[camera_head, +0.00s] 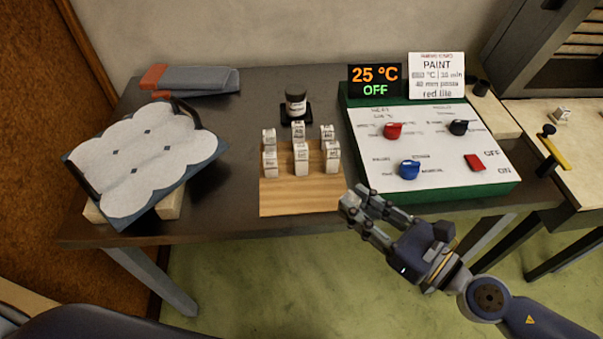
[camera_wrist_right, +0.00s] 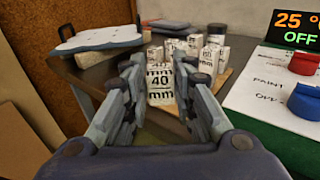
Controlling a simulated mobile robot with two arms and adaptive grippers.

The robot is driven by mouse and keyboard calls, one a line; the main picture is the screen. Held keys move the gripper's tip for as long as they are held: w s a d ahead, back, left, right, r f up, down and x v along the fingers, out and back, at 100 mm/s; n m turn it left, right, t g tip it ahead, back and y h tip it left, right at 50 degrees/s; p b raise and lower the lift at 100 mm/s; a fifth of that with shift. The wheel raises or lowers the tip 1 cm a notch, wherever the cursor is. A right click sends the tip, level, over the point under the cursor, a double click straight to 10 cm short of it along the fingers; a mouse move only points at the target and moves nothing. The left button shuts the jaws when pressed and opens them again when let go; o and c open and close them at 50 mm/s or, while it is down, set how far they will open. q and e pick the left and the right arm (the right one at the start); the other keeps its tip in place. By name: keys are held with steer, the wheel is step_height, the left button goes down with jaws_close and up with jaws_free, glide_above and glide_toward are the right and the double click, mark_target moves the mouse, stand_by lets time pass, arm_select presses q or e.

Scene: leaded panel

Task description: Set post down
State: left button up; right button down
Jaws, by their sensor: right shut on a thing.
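My right gripper (camera_head: 366,213) is shut on a white post marked "40 mm" (camera_wrist_right: 160,88). Its fingers (camera_wrist_right: 160,95) flank the post on both sides in the right wrist view. In the head view the post's pale end (camera_head: 349,201) shows at the fingertips, just right of the wooden board's front right corner. Several more white posts (camera_head: 301,158) stand upright in two rows on the wooden board (camera_head: 300,201). The held post's underside is hidden. My left gripper is not in view.
A green-edged control panel (camera_head: 438,150) with knobs and a "25 °C OFF" display (camera_head: 375,77) stands to the right. A dark jar (camera_head: 296,104) is behind the board. A scalloped white panel (camera_head: 140,165) on a blue sheet lies left. The board's front strip is clear.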

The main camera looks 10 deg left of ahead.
steer(key=n+g+y+p, duration=0.1)
steer(key=g+p, duration=0.1)
steer(key=p, duration=0.5)
glide_above(281, 207)
steer(key=f, duration=0.2)
steer(key=shift+s+d+f, duration=0.1)
steer(key=shift+d+f, duration=0.15)
steer(key=shift+f, duration=0.05)
steer(key=shift+a, duration=0.25)
steer(key=shift+f+b, duration=1.55)
steer(key=shift+f, duration=0.3)
